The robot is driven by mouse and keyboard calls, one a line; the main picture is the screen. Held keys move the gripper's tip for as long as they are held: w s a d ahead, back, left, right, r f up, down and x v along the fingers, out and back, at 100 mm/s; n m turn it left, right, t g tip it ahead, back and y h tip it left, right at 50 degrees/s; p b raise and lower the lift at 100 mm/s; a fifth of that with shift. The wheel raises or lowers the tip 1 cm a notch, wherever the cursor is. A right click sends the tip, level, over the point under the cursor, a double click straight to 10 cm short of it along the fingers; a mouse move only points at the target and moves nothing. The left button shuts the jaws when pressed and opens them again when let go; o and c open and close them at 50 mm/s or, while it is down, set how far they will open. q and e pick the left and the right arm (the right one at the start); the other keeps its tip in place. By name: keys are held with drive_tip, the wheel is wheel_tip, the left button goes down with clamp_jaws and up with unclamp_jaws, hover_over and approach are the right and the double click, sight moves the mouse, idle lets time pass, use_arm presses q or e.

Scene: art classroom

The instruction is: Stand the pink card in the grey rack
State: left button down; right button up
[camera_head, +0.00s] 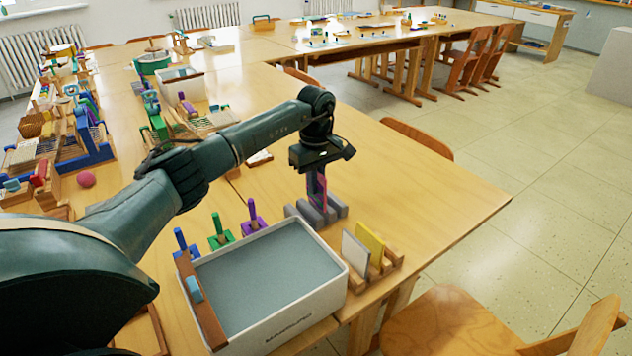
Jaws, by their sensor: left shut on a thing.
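My left gripper (318,172) points down over the far side of the white bin and is shut on the pink card (318,190). The card is upright, and the gripper's fingers hide much of it. The grey rack (336,207) stands on the table directly below, behind the white bin. The card's lower edge is at or just above the rack's slots; I cannot tell whether it touches. My right gripper is out of view.
A white bin (300,321) with a grey inside stands in front. A wooden rack (385,267) holding a yellow card (371,243) and a pale grey card (355,254) is to its right. Blue, green and purple handled tools stand behind the bin. The table is clear to the right.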

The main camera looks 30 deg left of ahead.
sight(316, 203)
use_arm(q)
drive_tip(key=shift+f, duration=0.2)
drive_tip(key=shift+f+b, duration=0.55)
drive_tip(key=shift+f, duration=0.2)
drive_tip(key=shift+f+b, duration=0.35)
drive_tip(key=shift+f, duration=0.3)
idle(0.8)
idle(0.4)
drive_tip(key=c, duration=1.5)
unclamp_jaws()
